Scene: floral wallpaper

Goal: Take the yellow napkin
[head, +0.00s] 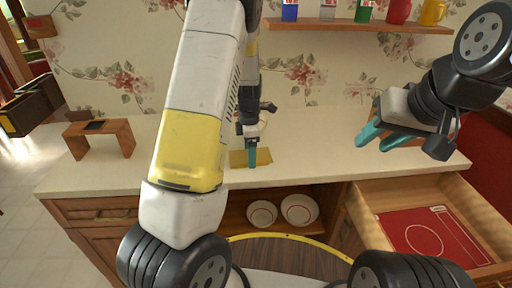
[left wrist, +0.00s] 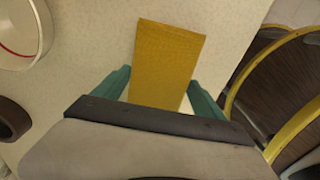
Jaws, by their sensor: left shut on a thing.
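The yellow napkin (head: 237,159) lies at the countertop's front part in the head view, partly hidden by my left gripper. In the left wrist view the napkin (left wrist: 167,58) extends out from between the two teal fingers. My left gripper (head: 252,156) points down at the napkin and is shut on it; it also shows in the left wrist view (left wrist: 158,90). My right gripper (head: 385,136) is open and empty, raised above the right part of the counter.
A small wooden stand (head: 128,139) is on the counter's left end. An open drawer (head: 462,190) with a red board (head: 410,228) juts out at right. Plates (head: 262,213) sit in an open shelf below the counter. A wall shelf (head: 350,25) holds cans and red and yellow items.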

